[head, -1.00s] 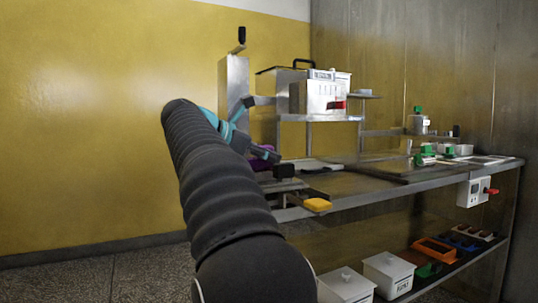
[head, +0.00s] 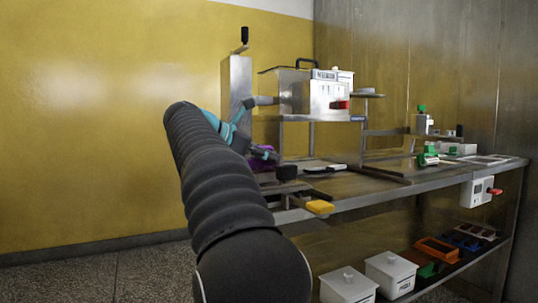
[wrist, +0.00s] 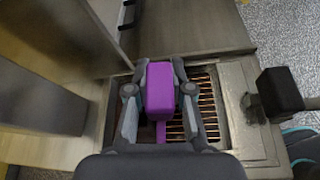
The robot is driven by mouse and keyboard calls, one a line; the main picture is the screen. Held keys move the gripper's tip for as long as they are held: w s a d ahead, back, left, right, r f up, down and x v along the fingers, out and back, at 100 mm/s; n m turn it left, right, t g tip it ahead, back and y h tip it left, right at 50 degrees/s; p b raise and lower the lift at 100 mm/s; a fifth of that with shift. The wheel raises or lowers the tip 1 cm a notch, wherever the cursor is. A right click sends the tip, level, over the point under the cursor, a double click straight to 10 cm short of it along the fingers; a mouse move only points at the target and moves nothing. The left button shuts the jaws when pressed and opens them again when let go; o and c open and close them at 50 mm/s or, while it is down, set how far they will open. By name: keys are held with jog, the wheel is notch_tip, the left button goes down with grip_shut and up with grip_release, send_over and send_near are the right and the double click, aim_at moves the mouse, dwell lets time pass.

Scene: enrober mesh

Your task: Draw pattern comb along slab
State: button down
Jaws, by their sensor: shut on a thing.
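The pattern comb appears to be the purple block-like tool in the wrist view (wrist: 160,92), with a narrow purple part below it. My gripper (wrist: 159,70) is shut on it, one grey finger on each side. The tool is over a slotted metal mesh (wrist: 205,110) with copper-coloured gaps; I cannot tell whether it touches. In the head view, a bit of purple (head: 264,152) shows beyond my arm, which hides most of the gripper. No slab can be made out clearly; the comb's lower edge is hidden.
A black knob (wrist: 280,90) stands right of the mesh. White bins (head: 390,272) stand below. The bench's middle is fairly clear.

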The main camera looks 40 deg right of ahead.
jog(key=shift+w+d+p, duration=0.2)
jog(key=shift+w+p, duration=0.45)
jog(key=shift+w, duration=0.2)
jog(key=shift+w+d+p, duration=0.2)
jog(key=shift+w+p, duration=0.5)
jog(key=shift+w, duration=0.2)
jog(key=shift+w+d+p, duration=0.2)
jog(key=shift+w+p, duration=0.45)
jog(key=shift+w, duration=0.2)
dwell(1.1)
notch_tip(320, 180, up, 7)
jog(key=p, duration=0.6)
dwell(0.9)
dwell(0.4)
